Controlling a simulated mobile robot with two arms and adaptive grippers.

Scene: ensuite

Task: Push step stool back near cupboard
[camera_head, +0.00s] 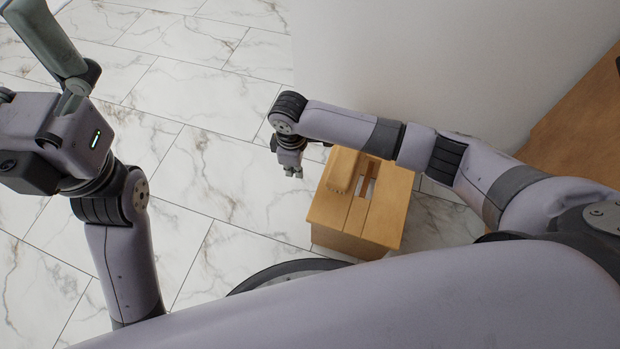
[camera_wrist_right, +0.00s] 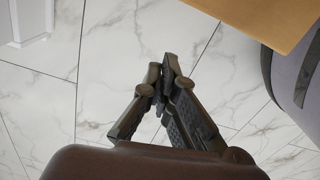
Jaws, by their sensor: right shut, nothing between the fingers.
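The wooden step stool (camera_head: 390,205) stands upright on the floor in the head view, with slots in its top. Its corner also shows at the upper right of the right wrist view (camera_wrist_right: 265,18). My right gripper (camera_head: 293,172) points down just left of the stool, with my right arm passing over the stool's far side. In the right wrist view its fingertips (camera_wrist_right: 168,68) are together with nothing between them. A gap of floor shows between them and the stool. My left gripper (camera_head: 48,45) is partly cut off at the upper left, its jaws unclear.
A pale wall (camera_head: 400,60) stands behind the stool. A brown wooden surface (camera_head: 585,125) is at the right; I cannot tell if it is the cupboard. The marble-tiled floor (camera_head: 215,180) is clear left of the stool. A white panelled piece (camera_wrist_right: 25,20) shows in the right wrist view.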

